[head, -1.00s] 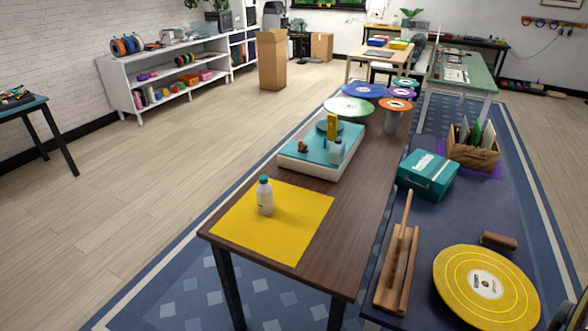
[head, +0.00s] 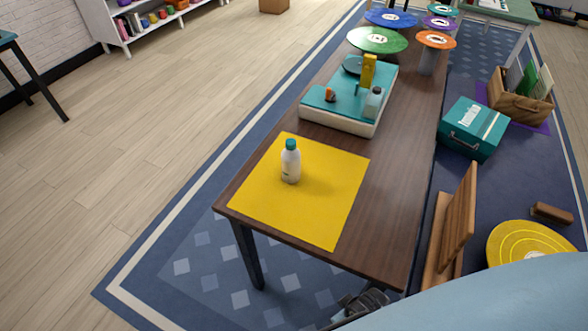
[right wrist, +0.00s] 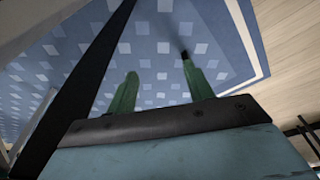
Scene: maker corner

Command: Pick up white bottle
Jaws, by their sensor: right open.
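The white bottle (head: 290,164) with a green cap stands upright on a yellow mat (head: 335,215) at the near end of a long brown table (head: 390,225). Part of my right arm fills the lower right of the head view. A dark part of my right gripper (head: 362,302) shows low beside the table's near edge, below the bottle and well apart from it. In the right wrist view my right gripper (right wrist: 157,88) has two green fingers spread apart with nothing between them, over the blue rug. My left gripper is in neither view.
A white and teal box-like unit (head: 340,118) with small items on it stands behind the mat. Round coloured discs (head: 377,40) stand farther back. A wooden rack (head: 450,225), a teal case (head: 474,130) and a yellow disc (head: 525,240) lie right of the table.

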